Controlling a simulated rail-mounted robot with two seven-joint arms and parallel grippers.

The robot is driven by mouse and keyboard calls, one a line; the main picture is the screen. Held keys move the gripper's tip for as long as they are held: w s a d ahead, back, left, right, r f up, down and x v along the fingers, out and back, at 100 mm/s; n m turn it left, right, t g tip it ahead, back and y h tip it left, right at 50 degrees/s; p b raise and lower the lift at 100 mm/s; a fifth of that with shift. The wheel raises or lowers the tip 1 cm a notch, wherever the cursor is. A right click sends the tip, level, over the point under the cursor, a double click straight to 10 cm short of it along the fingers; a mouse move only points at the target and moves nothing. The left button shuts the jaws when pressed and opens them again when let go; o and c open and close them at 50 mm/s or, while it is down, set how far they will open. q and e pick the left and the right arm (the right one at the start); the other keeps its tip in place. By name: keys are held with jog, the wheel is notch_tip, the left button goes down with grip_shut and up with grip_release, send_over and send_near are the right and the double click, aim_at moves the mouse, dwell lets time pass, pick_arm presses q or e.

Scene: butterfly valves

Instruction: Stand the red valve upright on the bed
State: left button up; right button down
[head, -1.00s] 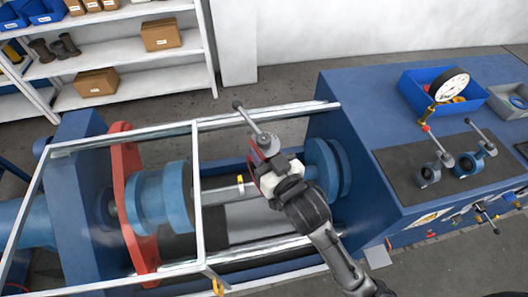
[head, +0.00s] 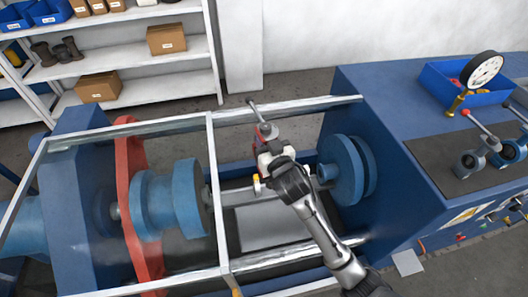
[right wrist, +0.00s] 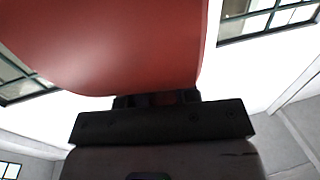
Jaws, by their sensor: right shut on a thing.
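My right gripper (head: 268,160) is shut on the red valve (head: 261,145), holding it over the open middle of the blue test rig. The gripper hides most of the valve in the head view. The grey lever (head: 258,115) sticks up and slightly left, towards the far frame rail. In the right wrist view the valve's smooth red surface (right wrist: 120,45) fills the upper left, right at the jaws. The grey bed (head: 270,230) lies below, between the blue left flange (head: 185,195) and right flange (head: 345,170). My left gripper is out of view.
A metal guard frame (head: 217,190) surrounds the bed area. A red plate (head: 130,200) stands behind the left flange. At right, blue-grey valves (head: 470,162) stand on a dark mat (head: 430,155), near a blue bin (head: 440,82) and a gauge (head: 482,70).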

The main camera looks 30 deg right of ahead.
jog(key=w+d+f+m+h+b, duration=0.1)
jog(key=w+d+f+b, duration=0.3)
jog(key=d+f+b, duration=0.4)
jog(key=w+d+f+h+b, duration=0.1)
jog(key=w+d+f+b, duration=0.25)
jog(key=f+b, duration=0.45)
jog(key=w+d+f+m+h+b, duration=0.1)
jog(key=w+d+f+b, duration=0.35)
jog(key=f, duration=0.65)
notch_tip(320, 180, down, 12)
jog(key=b, duration=1.1)
jog(key=shift+d+f+g, duration=0.15)
jog(key=shift+d+g, duration=0.15)
jog(key=shift+d, duration=0.05)
jog(key=shift+f, duration=0.1)
jog(key=shift+f+b, duration=0.7)
jog(key=shift+b, duration=0.05)
dwell(0.7)
